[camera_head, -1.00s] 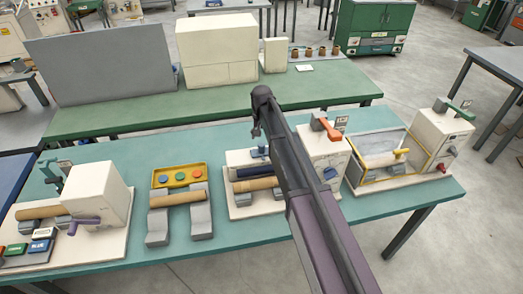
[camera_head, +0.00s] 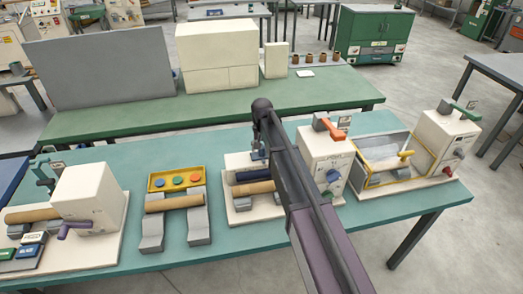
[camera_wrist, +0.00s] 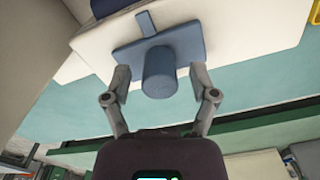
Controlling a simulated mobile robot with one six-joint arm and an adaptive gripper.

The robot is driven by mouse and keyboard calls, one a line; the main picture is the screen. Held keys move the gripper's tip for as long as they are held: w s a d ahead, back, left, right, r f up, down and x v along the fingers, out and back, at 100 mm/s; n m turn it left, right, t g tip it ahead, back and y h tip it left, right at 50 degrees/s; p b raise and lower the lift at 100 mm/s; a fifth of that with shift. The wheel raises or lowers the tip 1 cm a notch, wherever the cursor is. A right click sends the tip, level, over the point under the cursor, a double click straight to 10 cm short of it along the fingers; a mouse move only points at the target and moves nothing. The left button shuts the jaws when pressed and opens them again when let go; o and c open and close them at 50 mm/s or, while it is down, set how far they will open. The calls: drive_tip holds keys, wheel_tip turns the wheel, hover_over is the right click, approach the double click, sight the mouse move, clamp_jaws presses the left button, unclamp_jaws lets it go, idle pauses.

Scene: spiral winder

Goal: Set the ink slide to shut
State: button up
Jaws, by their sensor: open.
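The middle machine, with a white body (camera_head: 317,152), stands on the teal table. A blue knob, which I take to be the ink slide's handle (camera_wrist: 160,72), stands up from a flat blue plate (camera_wrist: 190,48) on a white surface in the wrist view. I cannot read any shut mark.
A wooden roller (camera_head: 250,187) and a dark blue roller (camera_head: 252,175) lie just in front of the slide. The white housing with an orange lever (camera_head: 330,128) rises close on the right.

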clamp_jaws()
drive_tip(key=shift+s+a, duration=0.3)
drive_tip(key=shift+a, duration=0.7)
drive_tip(key=shift+s+a, duration=0.3)
drive_tip(key=shift+a, duration=0.75)
drive_tip(key=shift+s+a, duration=0.3)
drive_tip(key=shift+a, duration=0.7)
unclamp_jaws()
drive_tip(key=shift+a, duration=0.15)
drive_tip(key=shift+d, duration=0.25)
